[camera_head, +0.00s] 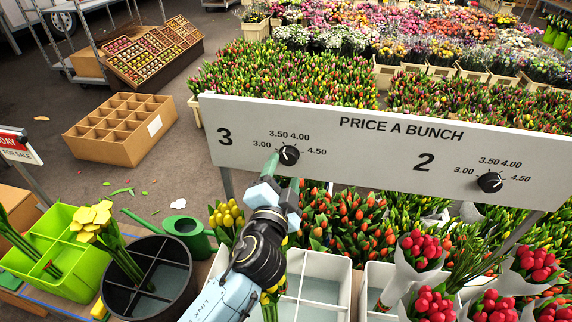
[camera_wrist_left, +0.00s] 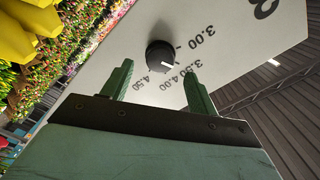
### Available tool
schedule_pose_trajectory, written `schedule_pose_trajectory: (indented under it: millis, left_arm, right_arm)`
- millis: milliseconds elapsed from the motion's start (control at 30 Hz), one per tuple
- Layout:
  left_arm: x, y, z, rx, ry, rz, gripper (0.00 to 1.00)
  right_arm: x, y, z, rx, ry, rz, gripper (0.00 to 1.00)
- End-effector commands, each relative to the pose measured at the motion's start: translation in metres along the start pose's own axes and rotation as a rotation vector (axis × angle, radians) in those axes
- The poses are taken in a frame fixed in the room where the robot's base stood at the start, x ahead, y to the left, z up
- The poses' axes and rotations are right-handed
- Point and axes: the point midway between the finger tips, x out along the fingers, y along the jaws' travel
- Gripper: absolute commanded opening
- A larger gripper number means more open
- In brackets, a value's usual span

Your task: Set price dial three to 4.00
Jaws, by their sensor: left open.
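Price dial three (camera_head: 289,155) is a round black knob on the white price board, beside the large 3. It also shows in the left wrist view (camera_wrist_left: 160,55). Its white mark seems to point near 3.50, but the exact setting is hard to read. Its labels run 3.00, 3.50, 4.00, 4.50. My left gripper (camera_head: 283,172) is just in front of and below the knob, with green fingers. In the left wrist view its fingers (camera_wrist_left: 158,78) are apart and empty, with the knob beyond their tips. My right gripper is in neither view.
The price board (camera_head: 375,160) also carries dial two (camera_head: 490,182) at the right. Below stand a black divided bucket (camera_head: 150,305), a green crate (camera_head: 58,225), a watering can (camera_head: 185,228) and white bins with tulips. Wrapped red bunches (camera_head: 435,300) crowd the right.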

Motion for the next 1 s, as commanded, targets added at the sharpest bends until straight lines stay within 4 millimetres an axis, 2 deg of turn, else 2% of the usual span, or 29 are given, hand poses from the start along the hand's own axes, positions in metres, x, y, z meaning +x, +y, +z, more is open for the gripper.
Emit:
schedule_pose_trajectory:
  millis: [100,200,600,933,1000]
  left_arm:
    - [0.018,0.000,0.000,0.002,0.001,-0.001,0.59]
    - [0.027,0.000,0.000,0.002,0.001,-0.001,0.59]
    - [0.033,0.000,0.000,0.000,0.000,0.000,0.58]
    - [0.033,0.000,0.000,0.000,0.000,0.000,0.15]
    - [0.033,0.000,0.000,0.001,0.000,0.000,0.15]
  right_arm:
    - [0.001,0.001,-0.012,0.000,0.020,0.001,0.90]
    - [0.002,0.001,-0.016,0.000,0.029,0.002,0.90]
    - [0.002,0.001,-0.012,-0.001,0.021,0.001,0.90]
    - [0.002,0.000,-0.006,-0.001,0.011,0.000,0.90]
    - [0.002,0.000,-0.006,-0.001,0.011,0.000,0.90]
